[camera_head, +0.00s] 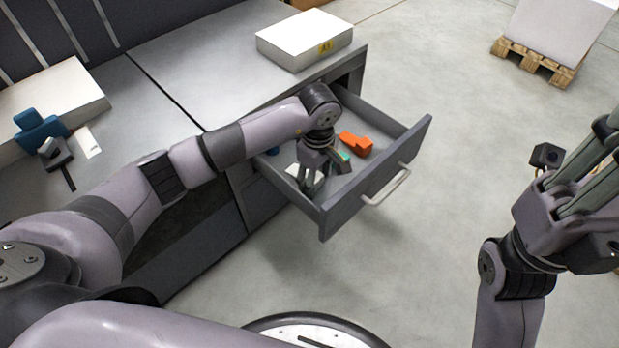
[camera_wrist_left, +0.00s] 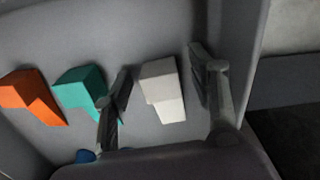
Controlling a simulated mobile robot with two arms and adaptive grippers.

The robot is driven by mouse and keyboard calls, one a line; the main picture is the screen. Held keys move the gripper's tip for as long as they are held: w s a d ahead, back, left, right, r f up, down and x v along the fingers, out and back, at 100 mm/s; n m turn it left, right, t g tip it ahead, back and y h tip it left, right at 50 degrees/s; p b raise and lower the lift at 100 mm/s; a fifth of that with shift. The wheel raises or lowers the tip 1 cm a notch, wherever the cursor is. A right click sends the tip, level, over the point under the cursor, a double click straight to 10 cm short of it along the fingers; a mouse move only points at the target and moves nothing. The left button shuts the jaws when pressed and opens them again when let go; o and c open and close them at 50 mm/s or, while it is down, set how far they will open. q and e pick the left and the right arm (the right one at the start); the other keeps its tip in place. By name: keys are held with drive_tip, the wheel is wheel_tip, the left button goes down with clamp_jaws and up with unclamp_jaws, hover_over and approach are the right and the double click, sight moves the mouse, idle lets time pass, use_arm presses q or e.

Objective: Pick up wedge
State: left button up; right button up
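The open drawer (camera_head: 382,171) holds several wedge-like blocks. An orange block (camera_head: 355,144) lies towards its right end and also shows in the left wrist view (camera_wrist_left: 32,97). A green block (camera_wrist_left: 88,93) lies beside it, partly behind a finger. A white block (camera_wrist_left: 162,90) lies on the drawer floor between my left fingers; it is mostly hidden in the head view. My left gripper (camera_wrist_left: 160,65) is open around the white block, pointing down into the drawer (camera_head: 320,180). My right gripper (camera_head: 590,185) is raised at the right edge, away from the drawer, its fingertips cut off.
A blue piece (camera_wrist_left: 86,156) lies partly hidden in the drawer. A white box (camera_head: 305,38) stands on the cabinet top. Blue and dark items (camera_head: 45,138) lie at the left beside a pale box. A loaded pallet (camera_head: 535,60) stands far back right. The floor beyond the drawer is clear.

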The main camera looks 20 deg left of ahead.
use_arm(q)
drive_tip(key=c, duration=1.2)
